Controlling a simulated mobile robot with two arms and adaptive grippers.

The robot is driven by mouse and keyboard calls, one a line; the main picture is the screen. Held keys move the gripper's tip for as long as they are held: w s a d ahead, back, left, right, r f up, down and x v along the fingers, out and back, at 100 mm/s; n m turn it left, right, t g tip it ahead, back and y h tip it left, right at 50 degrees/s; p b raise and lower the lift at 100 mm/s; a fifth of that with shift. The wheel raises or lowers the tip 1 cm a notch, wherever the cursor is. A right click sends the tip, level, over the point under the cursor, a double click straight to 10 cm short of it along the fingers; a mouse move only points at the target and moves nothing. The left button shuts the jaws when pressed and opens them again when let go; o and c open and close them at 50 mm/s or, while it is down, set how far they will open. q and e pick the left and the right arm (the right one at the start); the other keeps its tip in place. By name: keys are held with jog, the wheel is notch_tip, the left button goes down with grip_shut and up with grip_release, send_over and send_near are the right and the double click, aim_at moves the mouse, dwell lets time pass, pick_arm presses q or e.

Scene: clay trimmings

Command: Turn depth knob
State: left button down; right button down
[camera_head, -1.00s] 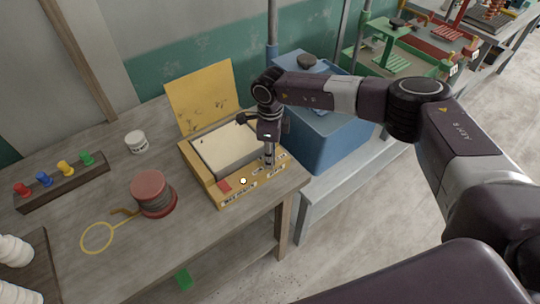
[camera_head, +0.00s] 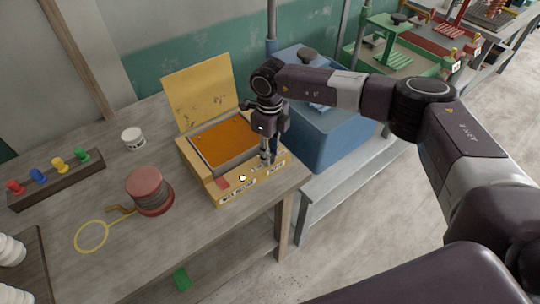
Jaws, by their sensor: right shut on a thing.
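A yellow box-shaped machine (camera_head: 197,168) with its yellow lid (camera_head: 200,95) raised stands on the wooden table. Its recessed panel (camera_head: 226,140) is orange. The front strip carries a red patch (camera_head: 222,182), a small white round spot (camera_head: 242,178) and white labels. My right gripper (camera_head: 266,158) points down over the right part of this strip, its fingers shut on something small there. The fingers cover it, so I cannot make out the depth knob itself. My left gripper is not in view.
A red-topped spool (camera_head: 149,188), a yellow wire loop (camera_head: 91,236), a white jar (camera_head: 132,139) and a rack of coloured pegs (camera_head: 60,181) are on the table.

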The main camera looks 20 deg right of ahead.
jog(key=m+b, duration=0.2)
jog(key=m, duration=0.2)
jog(key=shift+w+f+m, duration=0.1)
jog(key=shift+m, duration=0.2)
jog(key=m+b, duration=0.2)
jog(key=m, duration=0.1)
jog(key=shift+m, duration=0.4)
jog(key=m+b, duration=0.2)
jog(key=m, duration=0.2)
jog(key=m+b, duration=0.1)
jog(key=m, duration=0.3)
jog(key=m+b, duration=0.1)
jog(key=m, duration=0.2)
jog(key=shift+m, duration=0.3)
jog(key=m, duration=0.1)
jog(key=m+b, duration=0.1)
jog(key=m, duration=0.1)
jog(key=shift+r+m, duration=0.2)
jog(key=shift+m, duration=0.1)
jog(key=m, duration=0.3)
jog(key=shift+m+b, duration=0.4)
jog(key=shift+m, duration=1.8)
jog(key=shift+w, duration=0.1)
